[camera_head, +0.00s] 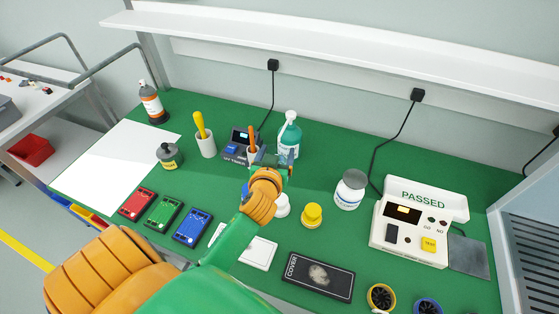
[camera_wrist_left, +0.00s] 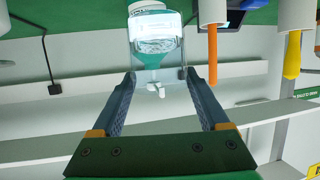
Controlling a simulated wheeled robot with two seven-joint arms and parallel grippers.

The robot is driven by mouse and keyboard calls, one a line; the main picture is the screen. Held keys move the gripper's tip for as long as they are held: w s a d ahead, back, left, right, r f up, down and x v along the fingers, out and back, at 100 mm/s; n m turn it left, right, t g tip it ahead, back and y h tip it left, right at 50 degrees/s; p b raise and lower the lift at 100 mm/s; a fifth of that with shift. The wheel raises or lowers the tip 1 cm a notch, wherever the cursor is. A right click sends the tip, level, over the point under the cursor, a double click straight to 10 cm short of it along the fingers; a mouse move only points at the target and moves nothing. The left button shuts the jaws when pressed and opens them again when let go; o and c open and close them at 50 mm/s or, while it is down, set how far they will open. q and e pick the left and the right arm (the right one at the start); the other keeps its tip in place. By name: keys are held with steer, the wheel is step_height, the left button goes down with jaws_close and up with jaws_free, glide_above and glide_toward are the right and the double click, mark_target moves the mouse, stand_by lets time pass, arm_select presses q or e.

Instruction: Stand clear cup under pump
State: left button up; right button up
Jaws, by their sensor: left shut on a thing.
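The teal pump bottle (camera_head: 290,133) with a white pump top stands upright at the back middle of the green bench. In the left wrist view the bottle (camera_wrist_left: 152,58) appears upside down, straight beyond the fingers. My left gripper (camera_head: 278,168) is just in front of the bottle. It is shut on the clear cup (camera_head: 286,157), which shows faintly against the bottle. In the left wrist view the cup (camera_wrist_left: 158,36) is see-through between the fingertips and overlaps the bottle. I cannot tell whether the cup touches the bench. My right gripper is not in view.
A grey device (camera_head: 232,152) and a holder with an orange handle (camera_head: 251,137) stand left of the bottle. A white jar (camera_head: 350,189) and yellow-lidded pot (camera_head: 312,215) are to the right. A white shelf (camera_head: 340,45) runs above. Green bench between bottle and jar is free.

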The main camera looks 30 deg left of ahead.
arm_select(q)
steer(key=shift+w+a+f+b, duration=0.25)
steer(key=shift+w+f, duration=0.3)
steer(key=shift+f, duration=0.7)
steer(key=shift+w+a+f+b, duration=0.2)
steer(key=shift+w+f, duration=0.35)
steer(key=shift+f, duration=0.7)
steer(key=shift+w+a+f+b, duration=0.15)
steer(key=shift+w+a+f, duration=0.3)
steer(key=shift+f, duration=0.8)
steer(key=shift+d, duration=0.2)
steer(key=shift+f, duration=0.15)
steer(key=o, duration=1.5)
steer(key=shift+r, duration=0.25)
steer(key=v, duration=1.2)
